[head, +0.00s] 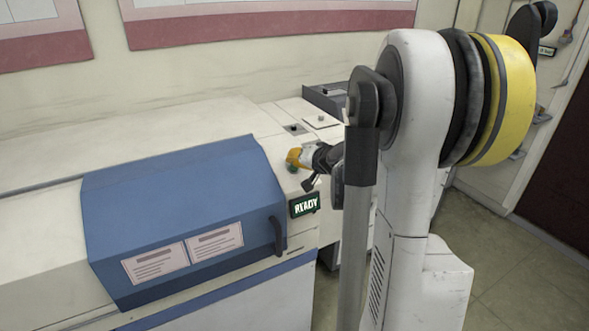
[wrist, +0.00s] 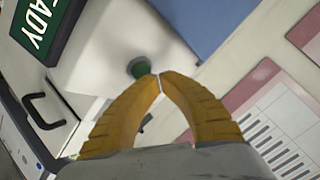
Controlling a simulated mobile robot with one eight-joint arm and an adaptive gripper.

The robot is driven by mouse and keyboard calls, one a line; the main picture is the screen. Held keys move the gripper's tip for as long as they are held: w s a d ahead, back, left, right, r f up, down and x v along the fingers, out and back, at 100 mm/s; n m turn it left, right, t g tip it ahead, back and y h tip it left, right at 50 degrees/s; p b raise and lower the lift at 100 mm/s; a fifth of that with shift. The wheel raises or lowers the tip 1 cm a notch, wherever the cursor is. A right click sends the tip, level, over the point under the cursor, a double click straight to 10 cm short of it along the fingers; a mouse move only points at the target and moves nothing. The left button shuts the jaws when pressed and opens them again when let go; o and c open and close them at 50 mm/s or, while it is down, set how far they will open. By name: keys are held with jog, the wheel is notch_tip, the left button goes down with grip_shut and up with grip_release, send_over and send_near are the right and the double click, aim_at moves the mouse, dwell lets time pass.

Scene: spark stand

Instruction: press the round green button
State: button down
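The round green button (wrist: 137,66) sits on the pale top of the machine, just beyond my fingertips in the wrist view. In the head view only a bit of the green button (head: 291,168) shows beside my fingers. My gripper (wrist: 159,78) has its two yellow fingers brought together at the tips, with nothing between them. The tips overlap the button's lower right edge in the wrist view; I cannot tell whether they touch it. In the head view my gripper (head: 293,157) is over the machine's right end, right by the button.
A lit green READY sign (head: 304,205) is on the machine's front edge, below the button. A blue hinged cover (head: 180,210) with a dark handle (head: 277,236) lies to the left. A grey box (head: 326,98) stands behind. Open floor (head: 520,270) is at the right.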

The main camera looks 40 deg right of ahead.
jog(key=shift+w+f+b, duration=0.25)
jog(key=shift+f+b, duration=0.15)
jog(key=shift+f, duration=0.1)
dwell(0.8)
jog(key=shift+r, duration=0.15)
jog(key=shift+s+r+p, duration=0.4)
jog(key=shift+r+p, duration=0.2)
jog(key=shift+r, duration=0.1)
jog(key=r+p, duration=0.1)
jog(key=s+r+p, duration=0.1)
jog(key=r, duration=0.1)
jog(key=s+r+p, duration=0.1)
jog(key=shift+s+a+r, duration=0.1)
jog(key=shift+a+r, duration=0.15)
jog(key=shift+a, duration=0.05)
dwell(0.9)
